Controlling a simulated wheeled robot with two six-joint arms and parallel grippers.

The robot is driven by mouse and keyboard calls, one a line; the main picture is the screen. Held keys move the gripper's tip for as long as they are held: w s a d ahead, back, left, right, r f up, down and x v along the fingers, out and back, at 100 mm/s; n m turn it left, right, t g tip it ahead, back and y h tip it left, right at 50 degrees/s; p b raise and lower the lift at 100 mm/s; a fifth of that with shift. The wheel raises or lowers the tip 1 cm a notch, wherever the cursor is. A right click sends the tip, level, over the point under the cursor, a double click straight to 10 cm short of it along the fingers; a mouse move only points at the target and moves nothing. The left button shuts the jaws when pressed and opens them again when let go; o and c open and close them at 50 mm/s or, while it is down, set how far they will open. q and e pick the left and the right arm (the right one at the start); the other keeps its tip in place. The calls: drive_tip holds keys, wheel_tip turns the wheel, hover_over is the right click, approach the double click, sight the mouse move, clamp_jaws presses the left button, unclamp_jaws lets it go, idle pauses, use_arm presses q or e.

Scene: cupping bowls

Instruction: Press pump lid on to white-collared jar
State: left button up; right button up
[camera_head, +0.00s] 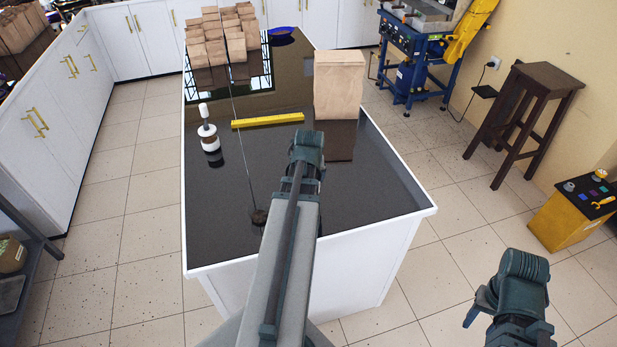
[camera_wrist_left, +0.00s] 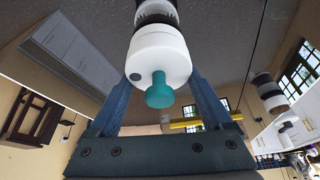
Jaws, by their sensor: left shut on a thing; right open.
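A pump lid with a white body (camera_wrist_left: 160,55) and a teal knob sits between the fingers of my left gripper (camera_wrist_left: 163,82), which is shut on it. A black band and a pale, ribbed part show beyond the white body, cut off by the frame edge. In the head view my left gripper (camera_head: 307,150) is over the dark table, and it hides the lid. A jar with a white collar (camera_head: 210,144) stands upright on the table to its left, with a white-topped stem above it. A banded jar also shows in the left wrist view (camera_wrist_left: 271,94). My right gripper (camera_head: 505,292) is open and empty, off the table.
A large brown paper bag (camera_head: 339,86) stands at the table's right side, and several smaller bags (camera_head: 222,40) stand at the back. The glossy table's (camera_head: 377,198) front and right are bare.

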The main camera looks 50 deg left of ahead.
use_arm(q)
drive_tip(key=o, duration=1.2)
drive_tip(key=shift+c, duration=0.2)
wheel_tip(320, 180, up, 8)
drive_tip(key=p, duration=0.8)
drive_tip(key=shift+r, duration=0.1)
